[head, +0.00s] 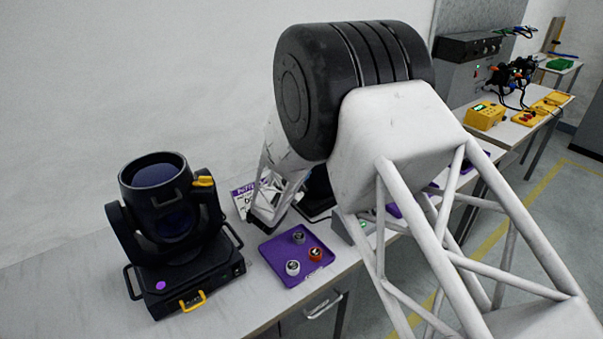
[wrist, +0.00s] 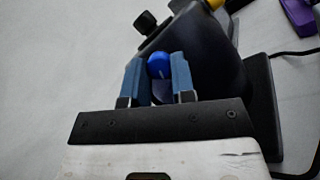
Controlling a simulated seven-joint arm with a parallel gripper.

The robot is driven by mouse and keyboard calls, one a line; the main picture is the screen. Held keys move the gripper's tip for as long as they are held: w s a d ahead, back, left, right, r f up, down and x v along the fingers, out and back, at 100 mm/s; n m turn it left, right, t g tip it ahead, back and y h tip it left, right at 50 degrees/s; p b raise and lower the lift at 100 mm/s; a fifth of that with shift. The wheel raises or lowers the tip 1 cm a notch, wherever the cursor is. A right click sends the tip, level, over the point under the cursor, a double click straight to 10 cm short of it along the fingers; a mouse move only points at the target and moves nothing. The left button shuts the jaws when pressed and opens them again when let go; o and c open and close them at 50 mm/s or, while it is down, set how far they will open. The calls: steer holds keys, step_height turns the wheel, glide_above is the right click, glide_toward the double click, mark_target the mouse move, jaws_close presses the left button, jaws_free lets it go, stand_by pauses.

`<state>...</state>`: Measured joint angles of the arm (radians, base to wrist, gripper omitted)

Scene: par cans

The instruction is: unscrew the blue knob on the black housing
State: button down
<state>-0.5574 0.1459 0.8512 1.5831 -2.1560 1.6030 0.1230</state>
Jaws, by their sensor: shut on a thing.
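The blue knob (wrist: 159,66) shows in the wrist view between the two blue-grey fingers of my gripper (wrist: 159,76). My gripper is shut on it, one finger on each side. The black housing (wrist: 208,60) lies beside and behind the fingers, on a dark base plate (wrist: 262,110). In the head view my arm covers most of this housing, and only a dark part (head: 319,190) shows behind it. The knob and the fingertips are hidden in the head view.
A black moving-head lamp (head: 170,225) stands on the bench at left. A purple tray (head: 283,272) with several small round knobs lies in front of my gripper. In the wrist view, a black knob (wrist: 146,22), a yellow part (wrist: 215,3) and a purple object (wrist: 300,14) are near the housing.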

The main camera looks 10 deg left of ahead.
steer(key=shift+s+d+r+m+g+y, duration=0.2)
steer(key=shift+m+g+y, duration=1)
steer(key=shift+m, duration=4.15)
steer(key=shift+w+d+r+m+g+y, duration=0.25)
steer(key=shift+m+y, duration=1.95)
steer(key=shift+m, duration=3.1)
steer(key=shift+s+d+r+m+g+y, duration=0.45)
steer(key=shift+m+y, duration=1.25)
steer(key=shift+m, duration=3.65)
steer(key=shift+w+a+f+n+g+h, duration=0.15)
steer(key=shift+w+a+n+g+h, duration=0.25)
steer(key=shift+n, duration=0.4)
steer(key=shift+s, duration=0.1)
steer(key=c, duration=0.9)
jaws_free()
steer(key=shift+c, duration=0.2)
steer(key=shift+a, duration=0.1)
